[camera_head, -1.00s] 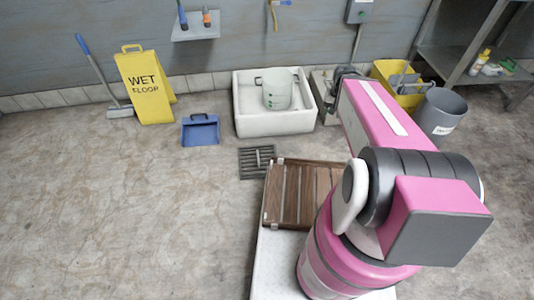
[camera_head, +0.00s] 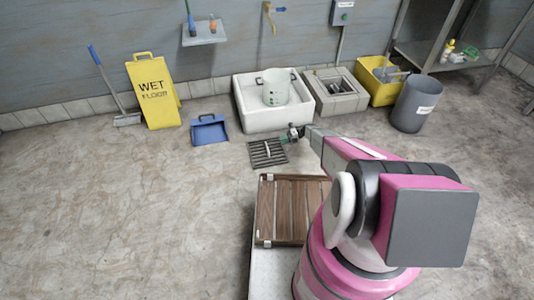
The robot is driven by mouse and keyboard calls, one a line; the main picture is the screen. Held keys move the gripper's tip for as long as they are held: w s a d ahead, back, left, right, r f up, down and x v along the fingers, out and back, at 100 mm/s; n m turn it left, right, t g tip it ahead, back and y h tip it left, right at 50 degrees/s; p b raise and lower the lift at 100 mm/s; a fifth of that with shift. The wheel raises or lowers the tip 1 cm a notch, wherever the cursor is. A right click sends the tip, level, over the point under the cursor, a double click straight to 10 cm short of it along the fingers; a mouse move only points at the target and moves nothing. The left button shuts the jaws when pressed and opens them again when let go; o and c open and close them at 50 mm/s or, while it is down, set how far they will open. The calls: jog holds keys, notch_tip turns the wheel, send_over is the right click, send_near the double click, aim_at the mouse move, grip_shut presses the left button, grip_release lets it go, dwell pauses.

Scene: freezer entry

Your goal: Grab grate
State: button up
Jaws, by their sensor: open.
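The grate (camera_head: 268,153) is a dark slatted square with a light bar across its middle. It lies flat on the floor in front of the white basin. My gripper (camera_head: 288,136) is at the end of my pink arm, just beyond the grate's right far corner and close to the basin's front. It looks small and dark here, and its fingers are open. I see nothing held between them. Whether it touches the grate or hovers above it I cannot tell.
A white basin (camera_head: 257,128) holding a pale bucket (camera_head: 276,90) stands behind the grate. A grey box (camera_head: 336,103), a yellow bin (camera_head: 378,92) and a grey bin (camera_head: 415,108) stand to the right. A blue dustpan (camera_head: 209,131) and yellow wet-floor sign (camera_head: 154,93) stand left. A wooden slatted panel (camera_head: 288,212) is nearer.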

aim_at(267, 147)
jog(key=f, duration=0.1)
jog(key=w+f+m, duration=0.1)
jog(key=w+f+m+y, duration=0.1)
jog(key=f, duration=0.1)
jog(key=shift+a, duration=0.15)
jog(key=shift+a+f+m, duration=0.15)
jog(key=shift+a+m, duration=0.05)
jog(key=shift+m, duration=0.1)
jog(key=x, duration=0.5)
jog(key=shift+x, duration=2.75)
jog(key=shift+s, duration=0.15)
grip_shut()
